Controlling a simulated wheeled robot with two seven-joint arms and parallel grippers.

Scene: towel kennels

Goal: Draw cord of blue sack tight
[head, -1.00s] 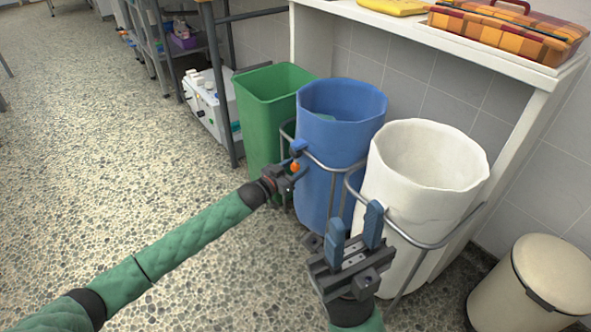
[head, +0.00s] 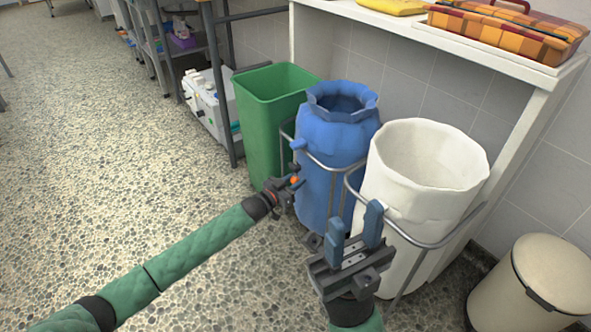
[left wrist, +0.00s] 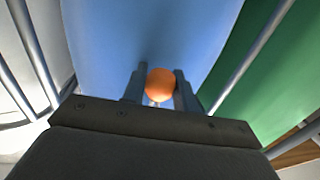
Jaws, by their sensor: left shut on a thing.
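The blue sack (head: 332,155) stands in a grey metal ring frame, and its mouth is gathered in below a ruffled rim. A short blue tab (head: 297,144) sticks out at its upper left side. My left gripper (head: 293,183) is at the sack's left front, below that tab, shut on an orange ball (head: 294,180). In the left wrist view the orange ball (left wrist: 160,85) sits between the two fingers in front of the blue cloth. Any cord is too small to make out clearly. My right gripper (head: 356,232) is open and empty, in front of the white sack.
A white sack (head: 420,215) stands right of the blue one in the same kind of ring. A green bin (head: 268,125) stands to its left. A cream lidded bin (head: 535,285) is at lower right. A white shelf (head: 480,55) runs above. The floor at left is clear.

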